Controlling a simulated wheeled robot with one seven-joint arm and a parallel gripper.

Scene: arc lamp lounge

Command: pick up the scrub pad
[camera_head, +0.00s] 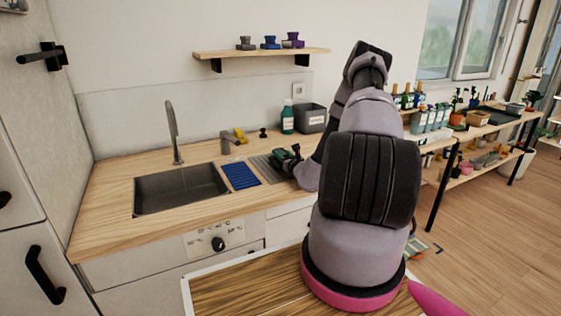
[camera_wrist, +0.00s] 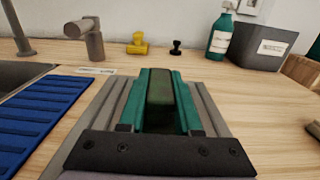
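The scrub pad (camera_wrist: 160,88) is a dark olive-green block, seen in the wrist view between the two teal fingers of my gripper (camera_wrist: 160,100). The fingers lie along both its sides, with no clear gap between them and the pad. Its lower part is hidden, and I cannot tell whether it rests on the grey ribbed mat (camera_wrist: 215,107) beneath. In the head view my gripper (camera_head: 288,158) is low over this mat on the wooden counter, and the pad cannot be made out clearly there.
A blue ribbed mat (camera_head: 240,176) and a sink (camera_head: 180,190) lie to the left. Behind are a grey tap-like fixture (camera_wrist: 92,40), a yellow object (camera_wrist: 138,44), a small black object (camera_wrist: 176,47), a green bottle (camera_wrist: 220,38) and a grey bin (camera_wrist: 262,46).

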